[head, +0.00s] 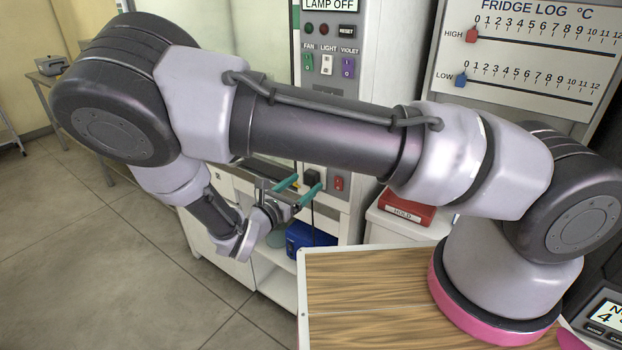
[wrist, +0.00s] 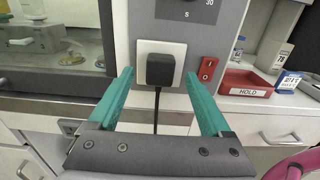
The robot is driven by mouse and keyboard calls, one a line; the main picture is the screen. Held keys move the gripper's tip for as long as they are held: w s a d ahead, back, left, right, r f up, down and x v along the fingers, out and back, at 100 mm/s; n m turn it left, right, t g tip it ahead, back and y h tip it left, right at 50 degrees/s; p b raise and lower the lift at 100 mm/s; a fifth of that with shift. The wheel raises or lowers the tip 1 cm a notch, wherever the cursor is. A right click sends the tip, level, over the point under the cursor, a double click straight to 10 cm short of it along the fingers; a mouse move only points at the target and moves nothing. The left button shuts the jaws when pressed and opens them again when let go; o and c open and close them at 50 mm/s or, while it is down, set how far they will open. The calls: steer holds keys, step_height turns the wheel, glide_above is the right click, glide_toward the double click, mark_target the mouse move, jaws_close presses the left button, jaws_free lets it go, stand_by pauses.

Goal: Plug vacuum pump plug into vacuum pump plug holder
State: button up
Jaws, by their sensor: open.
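The black vacuum pump plug (wrist: 160,69) sits at the white square plate (wrist: 178,48), which I take to be the plug holder, on the grey panel. Its black cord (wrist: 156,108) hangs straight down. The plug covers the plate's middle, so I cannot tell how deep it sits. My gripper (wrist: 158,76) is open, with one teal finger to each side of the plug and visible gaps between. In the head view the plug (head: 311,178) shows small and dark by the teal fingertips of my gripper (head: 307,185).
A red switch (wrist: 208,68) is right of the plate. A red HOLD tray (wrist: 246,83) lies on the counter further right. A glass-fronted chamber (wrist: 50,45) is at left. A blue box (head: 308,238) stands on a low shelf. The floor at left is clear.

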steer(key=shift+x, duration=1.05)
jaws_close()
steer(key=v, duration=0.6)
stand_by(1.3)
stand_by(0.3)
